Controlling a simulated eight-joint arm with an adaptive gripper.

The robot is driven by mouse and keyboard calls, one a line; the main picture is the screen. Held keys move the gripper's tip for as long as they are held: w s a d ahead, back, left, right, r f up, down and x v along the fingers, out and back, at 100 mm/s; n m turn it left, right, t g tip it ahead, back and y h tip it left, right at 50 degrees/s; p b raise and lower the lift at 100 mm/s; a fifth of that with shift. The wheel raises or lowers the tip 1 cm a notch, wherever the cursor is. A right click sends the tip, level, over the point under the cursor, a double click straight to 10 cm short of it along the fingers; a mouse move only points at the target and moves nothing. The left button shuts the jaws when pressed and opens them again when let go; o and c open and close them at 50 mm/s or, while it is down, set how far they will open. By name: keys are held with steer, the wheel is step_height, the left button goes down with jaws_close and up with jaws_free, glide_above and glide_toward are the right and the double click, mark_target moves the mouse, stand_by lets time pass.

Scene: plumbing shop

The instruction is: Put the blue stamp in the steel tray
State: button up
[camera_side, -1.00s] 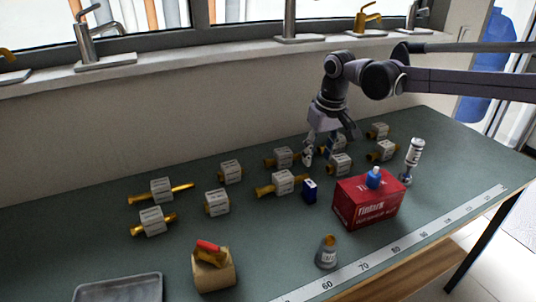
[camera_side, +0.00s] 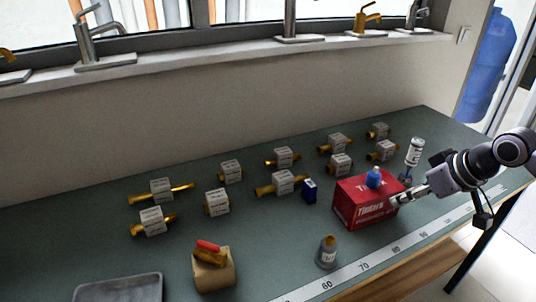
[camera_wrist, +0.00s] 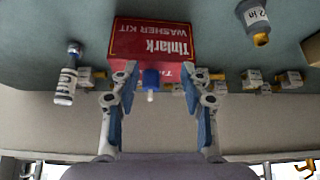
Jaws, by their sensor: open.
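The blue stamp (camera_side: 373,178), with a pale tip on top, stands on the red washer kit box (camera_side: 365,208) in the side view. In the wrist view the stamp (camera_wrist: 151,78) appears between my two fingers, with the red box (camera_wrist: 152,42) behind it. My gripper (camera_side: 402,200) is at the right end of the red box, open and empty. Its fingers (camera_wrist: 160,74) are spread to either side of the stamp in the wrist view; I cannot tell how far off it is. The steel tray (camera_side: 118,288) lies empty at the front left, partly cut off.
Several brass valves with white tags stand along the back. A red-handled valve on a wooden block (camera_side: 212,268) is near the tray.

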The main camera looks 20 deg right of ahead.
steer(key=shift+o, duration=0.8)
steer(key=shift+s+d+f+t, duration=0.15)
steer(key=shift+s+f, duration=0.3)
steer(key=shift+s, duration=0.05)
steer(key=shift+s+d+f+t, duration=0.15)
steer(key=shift+s+f, duration=0.25)
steer(key=shift+s, duration=0.1)
steer(key=shift+g, duration=0.7)
steer(key=w+a, duration=0.1)
steer(key=w, duration=0.2)
steer(key=w+a+r, duration=0.1)
steer(key=w, duration=0.2)
steer(key=w+a+r, duration=0.1)
steer(key=w+a, duration=0.1)
steer(key=w, duration=0.1)
steer(key=shift+w+r, duration=0.25)
steer(key=shift+w, duration=0.15)
steer(key=g, duration=0.1)
glide_toward(312, 185)
steer(key=f, duration=0.1)
steer(key=x, duration=0.6)
steer(key=shift+a+f, duration=0.15)
steer(key=shift+a, duration=0.15)
steer(key=shift+w+d+x, duration=0.15)
steer(key=shift+x, duration=0.85)
steer(key=shift+w+d+x, duration=0.1)
steer(key=shift+d+x, duration=0.1)
steer(key=shift+x, duration=0.75)
steer(key=shift+w+f, duration=0.25)
steer(key=shift+f, duration=0.35)
